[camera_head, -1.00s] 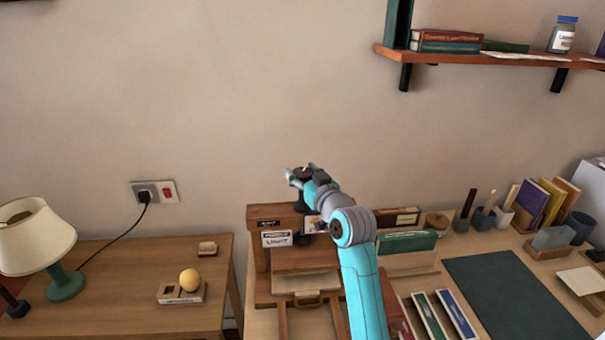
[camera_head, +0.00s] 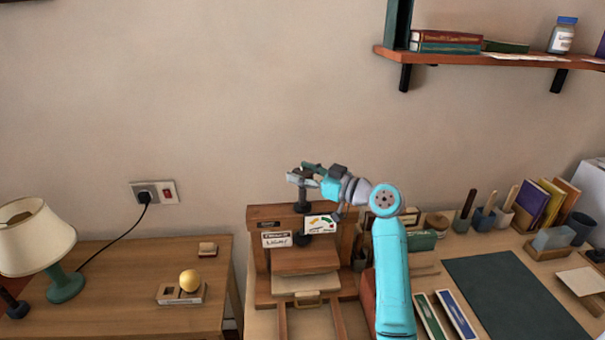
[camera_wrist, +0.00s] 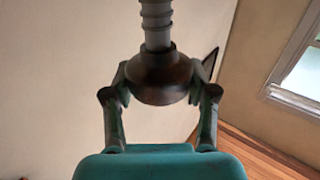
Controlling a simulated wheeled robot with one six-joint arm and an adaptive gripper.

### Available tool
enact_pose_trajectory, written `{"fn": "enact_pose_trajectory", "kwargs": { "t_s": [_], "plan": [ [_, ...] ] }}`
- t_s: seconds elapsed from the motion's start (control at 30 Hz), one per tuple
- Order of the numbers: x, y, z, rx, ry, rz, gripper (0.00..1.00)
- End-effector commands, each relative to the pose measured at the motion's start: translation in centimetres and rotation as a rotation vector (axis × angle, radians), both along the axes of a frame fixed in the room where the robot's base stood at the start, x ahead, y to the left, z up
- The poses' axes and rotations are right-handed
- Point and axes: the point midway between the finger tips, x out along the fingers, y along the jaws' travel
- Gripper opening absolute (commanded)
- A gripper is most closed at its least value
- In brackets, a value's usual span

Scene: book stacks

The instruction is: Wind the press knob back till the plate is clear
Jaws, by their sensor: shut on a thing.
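The wooden press (camera_head: 262,262) stands on the right-hand desk, with labels on its crossbeam. Its press knob shows in the wrist view as a dark rounded knob (camera_wrist: 158,78) on a grey ribbed screw (camera_wrist: 157,22). My gripper (camera_head: 303,174) is at the top of the screw, above the crossbeam, and is shut on the knob. In the wrist view its two fingers (camera_wrist: 158,92) touch the knob from both sides.
A dark mat (camera_head: 515,298), book trays and pots fill the desk to the right. A shelf (camera_head: 480,60) hangs at upper right. The wall space above the press is free.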

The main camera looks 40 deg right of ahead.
Motion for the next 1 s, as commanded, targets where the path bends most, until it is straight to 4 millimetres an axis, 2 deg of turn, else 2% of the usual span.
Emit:
{"fn": "enact_pose_trajectory", "kwargs": {
  "t_s": [0.03,0.5,0.53,0.63,1.0],
  "plan": [
    [0.03,-0.01,-0.54,0.002,0.011,0.009,0.22],
    [0.02,0.05,-0.81,0.004,0.016,0.025,0.22],
    [0.02,0.05,-0.83,0.004,0.017,0.025,0.59],
    [0.03,0.03,-0.71,0.004,0.014,0.024,0.83],
    [-0.20,-0.08,-0.34,0.002,0.007,0.022,0.83]
  ]
}}
